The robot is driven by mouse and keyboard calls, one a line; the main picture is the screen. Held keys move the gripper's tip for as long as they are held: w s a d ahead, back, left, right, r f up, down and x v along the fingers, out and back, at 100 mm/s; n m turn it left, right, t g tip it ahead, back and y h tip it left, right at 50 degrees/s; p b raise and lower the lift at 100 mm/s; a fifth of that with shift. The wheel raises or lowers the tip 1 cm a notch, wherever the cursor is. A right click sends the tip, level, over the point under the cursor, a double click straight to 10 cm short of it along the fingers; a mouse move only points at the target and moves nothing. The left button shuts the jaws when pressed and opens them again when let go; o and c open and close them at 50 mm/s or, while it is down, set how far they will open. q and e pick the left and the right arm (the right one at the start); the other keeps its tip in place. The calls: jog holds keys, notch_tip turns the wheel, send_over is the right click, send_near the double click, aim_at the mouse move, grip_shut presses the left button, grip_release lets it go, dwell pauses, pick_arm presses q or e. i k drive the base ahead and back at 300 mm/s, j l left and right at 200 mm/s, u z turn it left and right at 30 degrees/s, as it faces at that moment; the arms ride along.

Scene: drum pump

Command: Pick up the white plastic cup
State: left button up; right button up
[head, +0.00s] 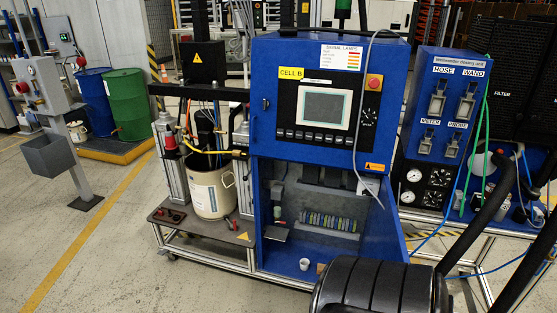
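A small white cup (304,264) stands upright on the floor of the open lower bay of the blue cabinet (262,170), near the bay's front edge. It is small in the picture, and nothing visible touches it. Neither of my grippers shows in the head view, so their state and their distance from the cup are hidden.
A small brown piece (320,268) lies right of the cup. A row of coloured items (328,222) sits behind it. A cream bucket (210,192) stands on the cart at left. A black ribbed rounded body (375,287) fills the bottom right foreground. Open floor lies left.

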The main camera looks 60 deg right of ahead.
aim_at(304, 263)
jog(key=i+z, duration=0.65)
jog(key=z, duration=0.2)
jog(key=i+j+z, duration=0.15)
jog(key=i+z, duration=0.15)
jog(key=z, duration=0.15)
